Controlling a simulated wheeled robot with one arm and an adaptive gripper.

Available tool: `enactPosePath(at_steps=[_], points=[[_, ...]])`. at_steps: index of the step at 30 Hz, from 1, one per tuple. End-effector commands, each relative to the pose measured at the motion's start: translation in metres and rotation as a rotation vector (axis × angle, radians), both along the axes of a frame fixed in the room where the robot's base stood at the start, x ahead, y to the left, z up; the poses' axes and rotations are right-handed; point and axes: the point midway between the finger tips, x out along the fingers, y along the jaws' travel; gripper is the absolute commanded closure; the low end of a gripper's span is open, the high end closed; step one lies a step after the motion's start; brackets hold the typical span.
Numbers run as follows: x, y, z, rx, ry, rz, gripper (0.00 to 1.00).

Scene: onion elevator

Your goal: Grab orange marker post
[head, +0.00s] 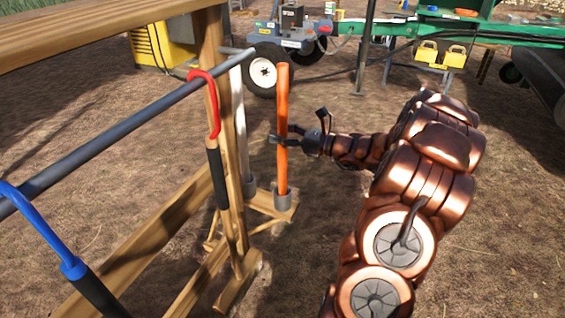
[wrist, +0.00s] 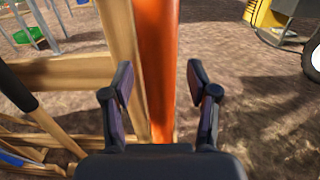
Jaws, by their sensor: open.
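The orange marker post (head: 282,110) stands upright in a grey socket (head: 282,202) on a wooden base in the head view. My gripper (head: 290,140) is at its middle height, reaching in from the right. In the wrist view the orange post (wrist: 163,60) runs vertically between the two open fingers of my gripper (wrist: 160,85). There is a gap between the post and each finger in that view. The fingers are not closed on it.
A white post (head: 239,130) stands just left of the orange one. A wooden frame (head: 215,130) with a grey rail (head: 110,130) holds a red-hooked tool (head: 213,110) and a blue-hooked tool (head: 45,225). A green-framed machine (head: 420,28) and a yellow unit (head: 165,45) stand behind.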

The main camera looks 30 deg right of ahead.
Motion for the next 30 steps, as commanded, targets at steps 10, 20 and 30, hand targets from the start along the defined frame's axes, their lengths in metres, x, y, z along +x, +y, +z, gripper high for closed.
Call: enactPosePath(at_steps=[10, 20, 30], points=[[-0.0004, -0.0003, -0.0001, -0.001, 0.001, 0.0, 0.67], [-0.0004, -0.0003, -0.0003, -0.001, 0.001, 0.0, 1.0], [-0.0005, -0.0002, -0.0004, -0.001, 0.001, 0.0, 1.0]])
